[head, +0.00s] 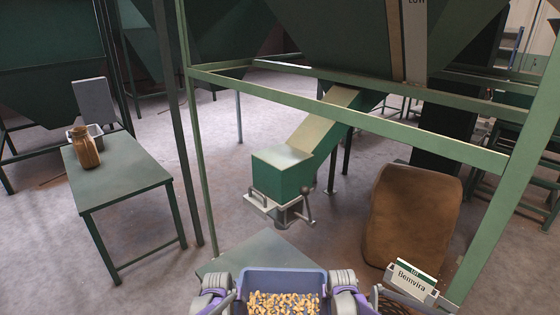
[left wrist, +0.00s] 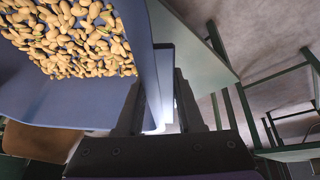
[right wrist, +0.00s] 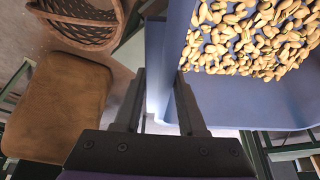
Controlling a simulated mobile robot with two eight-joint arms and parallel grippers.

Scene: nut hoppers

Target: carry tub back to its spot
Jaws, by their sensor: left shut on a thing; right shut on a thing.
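A blue tub (head: 283,277) with nuts in it is at the bottom middle of the head view, held between my two grippers. My left gripper (head: 215,293) is shut on the tub's left side wall. In the left wrist view its fingers (left wrist: 160,110) pinch the tub wall (left wrist: 143,50). My right gripper (head: 350,293) is shut on the tub's right side wall. In the right wrist view its fingers (right wrist: 165,110) pinch the wall (right wrist: 178,60). Nuts (head: 283,303) cover the tub floor; the tub's near side is cut off by the frame edge.
A low green table (head: 245,250) lies just beyond the tub, under the green hopper spout (head: 283,175). A brown sack (head: 413,218) and a "Bemvira" lot sign (head: 411,281) are at right, with a wicker basket (right wrist: 85,30).

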